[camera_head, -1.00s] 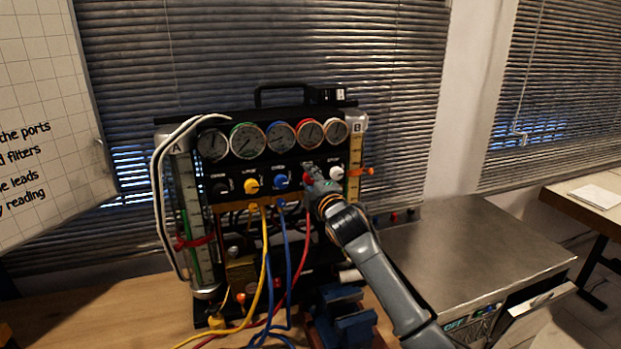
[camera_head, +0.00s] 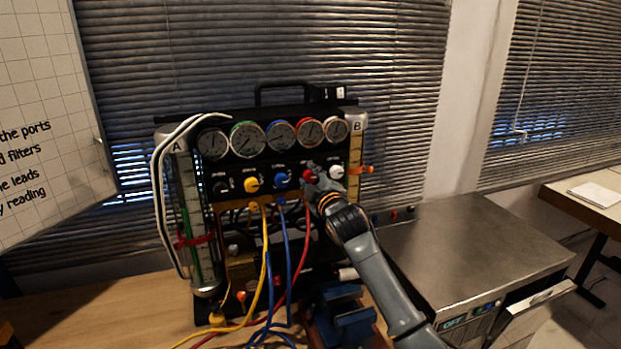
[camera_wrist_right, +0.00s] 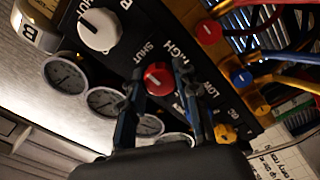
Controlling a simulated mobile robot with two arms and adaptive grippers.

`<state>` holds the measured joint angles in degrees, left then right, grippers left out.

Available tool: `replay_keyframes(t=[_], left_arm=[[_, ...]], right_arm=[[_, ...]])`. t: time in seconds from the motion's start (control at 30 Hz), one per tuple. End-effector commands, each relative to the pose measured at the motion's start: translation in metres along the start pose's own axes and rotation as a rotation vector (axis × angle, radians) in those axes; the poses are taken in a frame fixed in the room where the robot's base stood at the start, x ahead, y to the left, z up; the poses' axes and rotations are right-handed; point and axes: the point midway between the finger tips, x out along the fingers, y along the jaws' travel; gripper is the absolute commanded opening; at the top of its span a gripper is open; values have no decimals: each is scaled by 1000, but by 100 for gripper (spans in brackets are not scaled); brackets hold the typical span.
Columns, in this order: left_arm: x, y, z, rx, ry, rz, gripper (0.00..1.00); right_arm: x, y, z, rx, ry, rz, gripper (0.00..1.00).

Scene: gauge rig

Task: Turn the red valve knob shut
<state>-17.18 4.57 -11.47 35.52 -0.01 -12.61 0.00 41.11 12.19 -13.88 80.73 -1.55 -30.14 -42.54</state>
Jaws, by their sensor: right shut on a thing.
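The red valve knob (camera_head: 309,176) is on the front panel of the gauge rig (camera_head: 270,184), between the blue knob and the white knob. In the right wrist view the red knob (camera_wrist_right: 158,78) sits between the two fingers of my right gripper (camera_wrist_right: 155,80), near the words SHUT and HIGH. My right gripper (camera_head: 313,180) is shut on the knob, and its fingers partly cover it in the head view. My left gripper is not in view.
A blue knob (camera_head: 281,181), a yellow knob (camera_head: 251,185) and a white knob (camera_head: 337,172) flank it on the panel. Several gauges sit above. Yellow, blue and red hoses (camera_head: 287,250) hang in front. A blue vise (camera_head: 343,318) stands below my right arm.

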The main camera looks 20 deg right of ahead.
Motion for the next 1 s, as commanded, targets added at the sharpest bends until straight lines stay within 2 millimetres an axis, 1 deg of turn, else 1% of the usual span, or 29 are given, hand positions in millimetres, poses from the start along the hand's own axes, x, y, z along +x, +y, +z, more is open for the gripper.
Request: replay_keyframes(t=[0.2, 0.23, 0.33, 0.63, 0.73, 0.87, 1.0], left_arm=[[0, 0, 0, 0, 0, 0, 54], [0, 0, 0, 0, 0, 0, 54], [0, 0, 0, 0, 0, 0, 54], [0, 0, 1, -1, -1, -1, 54], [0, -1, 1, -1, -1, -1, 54], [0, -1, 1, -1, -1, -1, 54], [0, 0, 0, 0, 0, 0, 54]], right_arm=[[0, -2, 1, 2, -1, -3, 0], [0, -2, 1, 2, -1, -3, 33], [0, -1, 0, 2, -1, -3, 53], [0, 0, 0, 0, 0, -1, 54], [-4, -1, 1, -1, -1, -1, 54], [-18, -1, 1, -2, 0, -1, 54], [-44, -1, 1, -1, -1, -1, 54]])
